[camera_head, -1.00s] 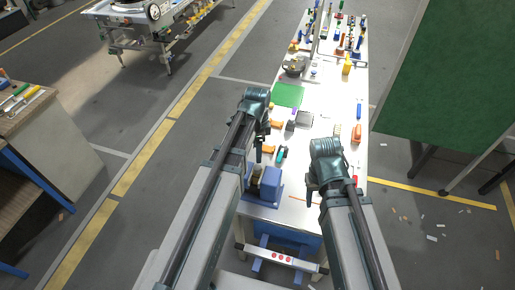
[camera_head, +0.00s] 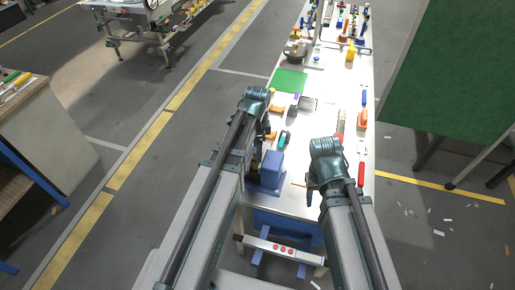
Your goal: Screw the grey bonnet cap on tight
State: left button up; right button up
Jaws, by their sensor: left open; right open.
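My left gripper (camera_head: 265,134) hangs over the left edge of the long white workbench (camera_head: 320,130); it is open, and its fingers are small and partly hidden by the wrist. My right gripper (camera_head: 311,192) is open over the near right part of the bench, with its fingers pointing down. Nothing shows between the jaws of either gripper. I cannot pick out the grey bonnet cap for certain; things on the bench are small, and my arms hide part of the near end.
A blue machine (camera_head: 271,168) stands at the bench's near left, close to my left arm. A green mat (camera_head: 289,80), a dark tray-like item (camera_head: 308,103) and several tools lie farther back. A green board (camera_head: 455,75) stands to the right.

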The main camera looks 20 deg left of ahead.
pick_arm(q)
grip_shut()
jog(key=m, duration=0.5)
jog(key=shift+m, duration=0.4)
dwell(0.4)
jog(key=m, duration=0.4)
grip_release()
jog(key=shift+r, duration=0.1)
notch_tip(320, 180, up, 14)
jog(key=p, duration=1.4)
jog(key=shift+f, duration=0.2)
